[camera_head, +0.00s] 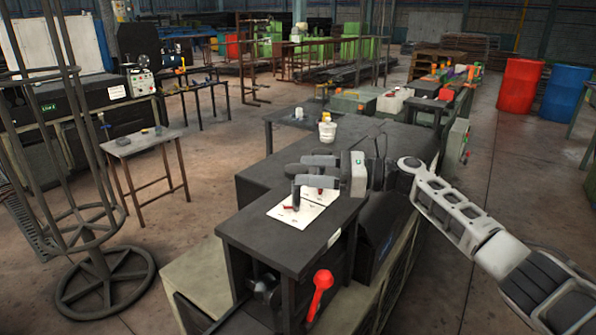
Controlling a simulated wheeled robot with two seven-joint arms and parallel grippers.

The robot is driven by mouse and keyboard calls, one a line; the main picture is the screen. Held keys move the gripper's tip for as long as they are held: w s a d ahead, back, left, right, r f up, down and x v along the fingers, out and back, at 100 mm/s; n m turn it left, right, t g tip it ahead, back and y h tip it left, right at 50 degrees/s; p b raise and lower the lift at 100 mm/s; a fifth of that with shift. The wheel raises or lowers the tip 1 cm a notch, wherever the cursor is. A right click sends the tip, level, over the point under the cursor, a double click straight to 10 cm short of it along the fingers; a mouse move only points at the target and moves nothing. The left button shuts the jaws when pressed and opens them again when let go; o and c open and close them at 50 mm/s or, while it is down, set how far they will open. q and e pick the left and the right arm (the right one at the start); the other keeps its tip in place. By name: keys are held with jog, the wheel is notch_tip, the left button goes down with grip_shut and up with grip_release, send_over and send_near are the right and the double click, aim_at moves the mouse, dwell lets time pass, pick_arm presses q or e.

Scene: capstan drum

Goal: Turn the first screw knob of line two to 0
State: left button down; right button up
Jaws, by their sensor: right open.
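My right gripper (291,177) reaches in from the right over a dark machine table (262,246). Its two grey fingers point left and stand apart, with nothing seen between them. Below the fingertips, a small dark upright piece (296,196) stands over a white sheet (314,211) with red marks; I cannot tell whether it is a screw knob. A red lever (320,288) hangs at the table's front. No knob scale or line number can be read here. My left gripper is out of view.
A white bucket (327,132) stands behind the gripper. A dark wire cage stand (91,285) is at the left, near a small side table (143,143). Red (520,85) and blue (563,96) barrels stand at the back right. The floor at the right is clear.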

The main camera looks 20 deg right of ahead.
pick_arm(q)
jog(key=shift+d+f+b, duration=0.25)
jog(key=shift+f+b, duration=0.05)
jog(key=shift+b, duration=0.75)
pick_arm(e)
jog(key=v, duration=1.2)
jog(key=shift+s+d, duration=0.2)
jog(key=shift+d, duration=0.05)
